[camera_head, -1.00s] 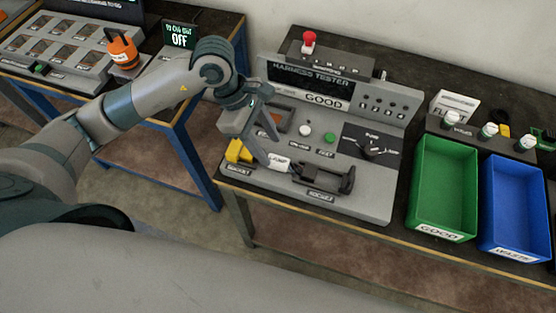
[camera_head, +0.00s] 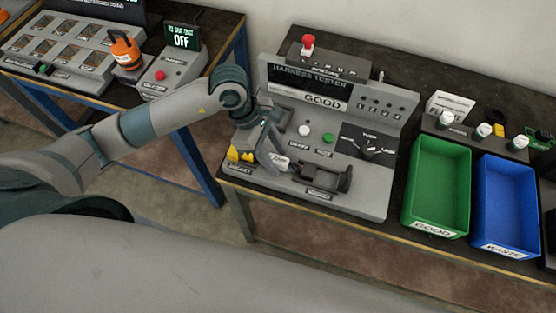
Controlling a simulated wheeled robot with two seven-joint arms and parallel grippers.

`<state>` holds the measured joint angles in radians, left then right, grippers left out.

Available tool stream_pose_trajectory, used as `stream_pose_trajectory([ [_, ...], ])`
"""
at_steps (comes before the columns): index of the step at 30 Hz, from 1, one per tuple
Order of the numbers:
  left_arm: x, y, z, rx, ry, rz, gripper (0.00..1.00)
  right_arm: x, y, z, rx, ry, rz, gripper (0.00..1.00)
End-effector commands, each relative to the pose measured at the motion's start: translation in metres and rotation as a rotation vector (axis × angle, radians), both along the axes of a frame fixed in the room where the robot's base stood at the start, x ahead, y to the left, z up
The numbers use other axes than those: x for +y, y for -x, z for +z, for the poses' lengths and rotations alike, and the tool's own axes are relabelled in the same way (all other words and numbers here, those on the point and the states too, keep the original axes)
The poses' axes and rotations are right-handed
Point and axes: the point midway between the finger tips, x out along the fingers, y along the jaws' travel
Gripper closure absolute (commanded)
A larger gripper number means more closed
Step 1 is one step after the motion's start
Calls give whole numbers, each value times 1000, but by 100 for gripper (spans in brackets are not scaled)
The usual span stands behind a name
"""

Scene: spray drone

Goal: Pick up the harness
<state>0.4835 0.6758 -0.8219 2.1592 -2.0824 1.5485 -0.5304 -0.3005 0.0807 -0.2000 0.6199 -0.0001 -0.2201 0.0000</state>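The harness tester (camera_head: 375,192) stands on the dark table. The harness appears to lie along its front: a yellow part (camera_head: 234,154) at the left, a white tag (camera_head: 279,162) in the middle and a black holder (camera_head: 340,180) marked as a socket at the right. I cannot make out its wires. My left gripper (camera_head: 260,157) points down over the yellow part and the tag, hiding much of the span between them. Its fingers look apart, one beside the tag; I cannot see contact. My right gripper is not in view.
The tester's display reads GOOD. A green bin (camera_head: 409,215) and a blue bin (camera_head: 477,225) stand to its right, with small bottles (camera_head: 482,130) behind. On the left table are an orange object (camera_head: 124,52) and a panel (camera_head: 184,36) reading OFF.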

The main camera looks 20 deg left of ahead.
Motion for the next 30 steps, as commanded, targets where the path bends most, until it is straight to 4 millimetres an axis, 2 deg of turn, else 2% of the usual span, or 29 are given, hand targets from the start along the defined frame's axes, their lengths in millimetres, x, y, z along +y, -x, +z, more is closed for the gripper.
stream_pose_trajectory([
  [1, 0, 0, 0, 0, 0, 0, 74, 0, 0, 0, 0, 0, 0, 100],
  [4, 0, 0, 0, 0, 0, 0, 98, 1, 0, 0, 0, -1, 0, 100],
  [5, 0, 0, 0, 0, 0, 0, 100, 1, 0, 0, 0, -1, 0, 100],
  [17, 0, 0, 6, -1, 0, 0, 100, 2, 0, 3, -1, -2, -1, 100],
  [20, 0, -1, 14, -2, 0, 0, 100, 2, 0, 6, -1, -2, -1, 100],
  [26, 0, -1, 45, -4, 1, 0, 100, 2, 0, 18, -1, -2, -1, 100],
  [30, -10, 24, 59, 0, 2, -4, 100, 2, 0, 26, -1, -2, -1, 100],
])
